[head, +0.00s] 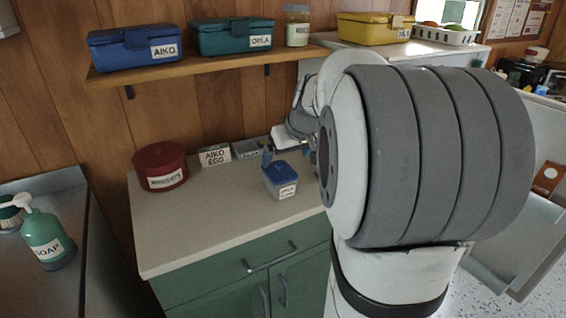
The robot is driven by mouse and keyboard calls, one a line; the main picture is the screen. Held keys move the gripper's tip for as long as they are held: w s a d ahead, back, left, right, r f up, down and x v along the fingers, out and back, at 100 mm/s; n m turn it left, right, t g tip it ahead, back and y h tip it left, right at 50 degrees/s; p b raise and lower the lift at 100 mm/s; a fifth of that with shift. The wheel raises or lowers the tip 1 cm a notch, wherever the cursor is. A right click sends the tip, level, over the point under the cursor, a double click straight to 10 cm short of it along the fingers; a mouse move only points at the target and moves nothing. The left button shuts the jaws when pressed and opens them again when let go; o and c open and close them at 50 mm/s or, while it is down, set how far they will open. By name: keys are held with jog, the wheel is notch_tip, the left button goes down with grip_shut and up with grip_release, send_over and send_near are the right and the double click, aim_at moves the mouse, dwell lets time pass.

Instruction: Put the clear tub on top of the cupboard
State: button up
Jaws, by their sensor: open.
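A small tub with a blue lid and a white label (281,182) stands upright on the counter of the green cupboard (220,291). Its body looks greyish and see-through, so it seems to be the clear tub. My gripper (284,153) is open, just behind and above the tub's lid. My arm covers part of the gripper, and I cannot tell whether a finger touches the tub. A white cupboard-like unit (478,55) stands at the back right. Its top carries a yellow lunch box (375,30) and a white basket (445,36).
A dark red tin (160,167), an egg carton (215,155) and a grey box (246,149) stand along the counter's back. The wooden shelf (210,66) above holds two lunch boxes and a jar (297,26). The counter's front left is clear.

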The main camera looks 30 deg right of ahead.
jog(key=s+a+f+g, duration=0.2)
jog(key=s+a+f, duration=0.2)
jog(key=s+a, duration=0.4)
jog(key=s+a+f+g, duration=0.1)
jog(key=s+a+f, duration=0.3)
jog(key=s+a, duration=0.4)
jog(key=s, duration=0.5)
jog(key=shift+f+g, duration=0.4)
